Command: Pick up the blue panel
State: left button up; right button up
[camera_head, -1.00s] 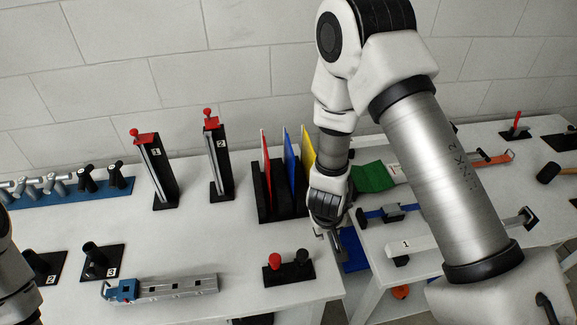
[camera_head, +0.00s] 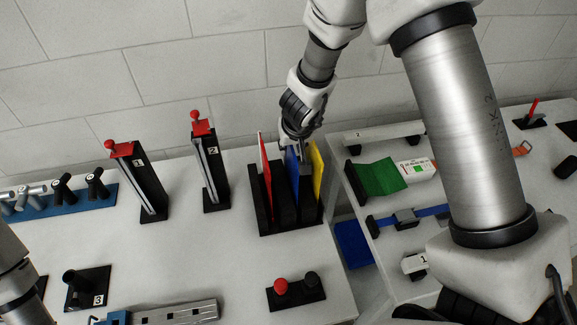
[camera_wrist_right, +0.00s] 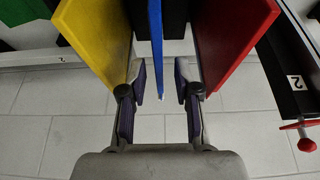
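The blue panel (camera_head: 291,168) stands upright in a black rack (camera_head: 262,208), between a red panel (camera_head: 265,165) and a yellow panel (camera_head: 317,170). My right gripper (camera_head: 296,143) is at the top of the rack, over the blue panel and partly hiding it. In the right wrist view my right gripper (camera_wrist_right: 162,82) is open, and the blue panel (camera_wrist_right: 156,45) shows edge-on between its two fingers, with a gap on each side. The yellow panel (camera_wrist_right: 95,35) and the red panel (camera_wrist_right: 230,38) lie close outside the fingers. My left gripper is not in view.
Two black stands with red tops, marked 1 (camera_head: 140,182) and 2 (camera_head: 211,170), stand left of the rack. A base with red and black knobs (camera_head: 297,291) sits in front. A second table at right holds a green piece (camera_head: 378,177) and tools.

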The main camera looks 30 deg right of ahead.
aim_at(291, 173)
jog(key=shift+f, duration=0.65)
jog(key=b+x, duration=0.2)
jog(key=x, duration=0.3)
jog(key=shift+w+b, duration=0.2)
jog(key=shift+b, duration=0.15)
jog(key=shift+s+r, duration=0.1)
jog(key=shift+s, duration=0.15)
grip_shut()
jog(key=shift+w, duration=0.1)
